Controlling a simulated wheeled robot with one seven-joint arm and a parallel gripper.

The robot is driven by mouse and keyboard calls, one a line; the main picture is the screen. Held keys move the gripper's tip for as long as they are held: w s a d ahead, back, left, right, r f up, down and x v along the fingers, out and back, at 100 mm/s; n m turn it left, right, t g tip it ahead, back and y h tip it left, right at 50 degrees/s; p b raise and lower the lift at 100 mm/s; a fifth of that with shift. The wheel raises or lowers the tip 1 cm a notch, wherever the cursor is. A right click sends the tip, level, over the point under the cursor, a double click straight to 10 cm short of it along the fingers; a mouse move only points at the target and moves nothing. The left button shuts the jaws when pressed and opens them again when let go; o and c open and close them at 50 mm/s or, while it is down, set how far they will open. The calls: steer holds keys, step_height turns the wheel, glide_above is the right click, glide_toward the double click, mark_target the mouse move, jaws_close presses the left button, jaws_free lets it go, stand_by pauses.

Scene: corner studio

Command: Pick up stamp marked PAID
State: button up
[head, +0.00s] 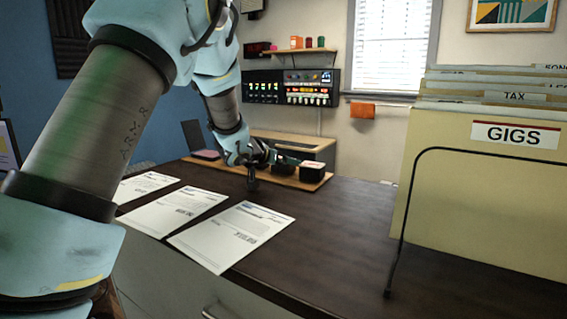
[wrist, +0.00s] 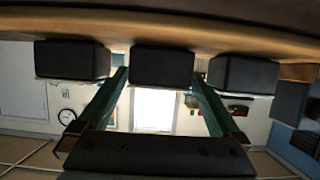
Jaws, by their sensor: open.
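Three dark block-shaped stamps stand in a row on a wooden tray (head: 319,185). The wrist view, which is upside down, shows one at left (wrist: 72,60), one in the middle (wrist: 161,66) and one at right (wrist: 243,74). In the head view the right-hand stamp (head: 312,172) has a pale and reddish top; its lettering is too small to read, so I cannot tell which is marked PAID. My gripper (head: 283,159) is open at the tray. Its green fingertips (wrist: 160,76) lie to either side of the middle stamp; contact cannot be told. My gripper partly hides the other stamps.
Several printed sheets (head: 232,235) lie on the dark desk (head: 340,235) in front of the tray. A file holder with folders (head: 480,185) stands at the right. The desk right of the tray is clear.

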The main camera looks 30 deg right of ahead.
steer(key=shift+w+d+f, duration=0.1)
steer(key=shift+d+f, duration=0.05)
steer(key=shift+d, duration=0.15)
steer(key=c, duration=1.2)
